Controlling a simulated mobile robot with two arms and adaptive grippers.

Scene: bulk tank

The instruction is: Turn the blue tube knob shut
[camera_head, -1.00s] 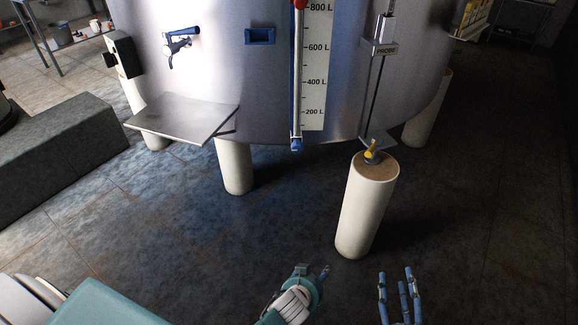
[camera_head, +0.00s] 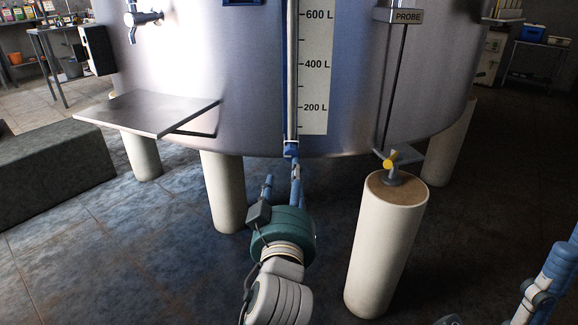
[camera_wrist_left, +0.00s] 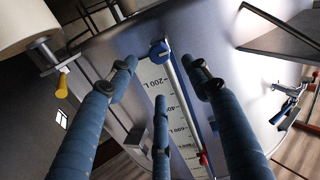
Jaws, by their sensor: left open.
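The blue tube knob (camera_head: 291,149) sits at the foot of the clear level tube (camera_head: 292,75) on the front of the steel tank. In the left wrist view the knob (camera_wrist_left: 158,48) shows between and beyond my fingertips. My left gripper (camera_head: 283,180) is just below the knob in the head view, with its fingers spread. In the wrist view my left gripper (camera_wrist_left: 160,70) is open and empty, its blue fingers pointing at the knob and apparently apart from it. Part of my right gripper (camera_head: 550,272) shows at the right edge, away from the knob.
A yellow-handled valve (camera_head: 390,158) stands above a white leg (camera_head: 385,250) right of the knob. A steel shelf (camera_head: 150,112) juts out at left. A blue-handled tap (camera_head: 143,18) is above it. The floor (camera_head: 120,250) at front left is clear.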

